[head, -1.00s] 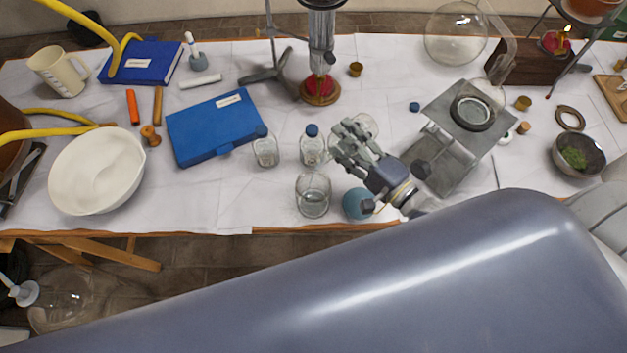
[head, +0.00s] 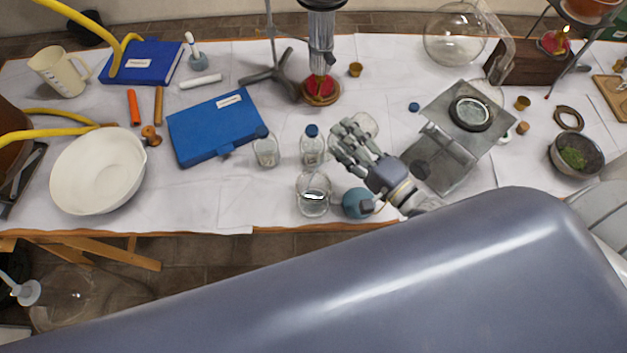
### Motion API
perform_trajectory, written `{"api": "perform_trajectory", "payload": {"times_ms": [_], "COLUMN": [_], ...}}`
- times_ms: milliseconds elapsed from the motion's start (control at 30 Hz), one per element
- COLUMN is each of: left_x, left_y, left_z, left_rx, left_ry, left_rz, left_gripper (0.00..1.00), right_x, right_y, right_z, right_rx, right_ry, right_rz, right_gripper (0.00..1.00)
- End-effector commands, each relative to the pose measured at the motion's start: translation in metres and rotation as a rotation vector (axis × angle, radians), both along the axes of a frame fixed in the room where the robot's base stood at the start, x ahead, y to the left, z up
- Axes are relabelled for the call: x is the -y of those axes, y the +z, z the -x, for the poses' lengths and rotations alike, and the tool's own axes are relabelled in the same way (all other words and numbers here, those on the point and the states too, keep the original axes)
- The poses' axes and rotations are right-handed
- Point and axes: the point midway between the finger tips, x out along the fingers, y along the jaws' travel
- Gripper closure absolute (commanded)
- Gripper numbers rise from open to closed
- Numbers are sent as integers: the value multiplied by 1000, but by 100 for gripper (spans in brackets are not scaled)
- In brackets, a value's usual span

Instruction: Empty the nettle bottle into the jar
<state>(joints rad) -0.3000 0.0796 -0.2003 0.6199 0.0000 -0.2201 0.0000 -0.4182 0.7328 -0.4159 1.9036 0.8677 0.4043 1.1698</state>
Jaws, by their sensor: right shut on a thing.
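My right gripper (head: 344,146) is above the table, just right of a capped glass bottle. It is shut on what looks like a clear glass bottle, mostly hidden by the fingers; its label and contents cannot be read. A clear glass jar (head: 313,203) stands upright near the front edge, below and left of the fingers, with a bright patch inside. Two clear bottles with blue caps stand behind it, one on the left (head: 266,152) and one nearer the gripper (head: 312,150). Which bottle is nettle cannot be read. My left gripper is out of view.
A round teal object (head: 355,204) sits right of the jar. A blue case (head: 210,128) lies left of the bottles. A loose blue cap (head: 414,107) lies near a grey metal stand (head: 447,165). A white bowl (head: 98,171) stands at the left. Bare table lies between bowl and jar.

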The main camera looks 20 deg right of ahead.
Motion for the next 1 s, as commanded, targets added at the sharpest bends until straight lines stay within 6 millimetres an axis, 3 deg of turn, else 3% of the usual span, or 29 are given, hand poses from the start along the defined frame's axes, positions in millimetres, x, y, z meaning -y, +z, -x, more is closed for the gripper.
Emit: {"api": "perform_trajectory", "payload": {"times_ms": [1000], "left_x": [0], "left_y": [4], "left_z": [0], "left_rx": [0], "left_ry": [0], "left_rz": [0], "left_gripper": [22], "right_x": [0], "right_y": [4], "right_z": [0], "right_rx": [17], "right_ry": [0], "right_rz": [31], "right_gripper": [83]}}
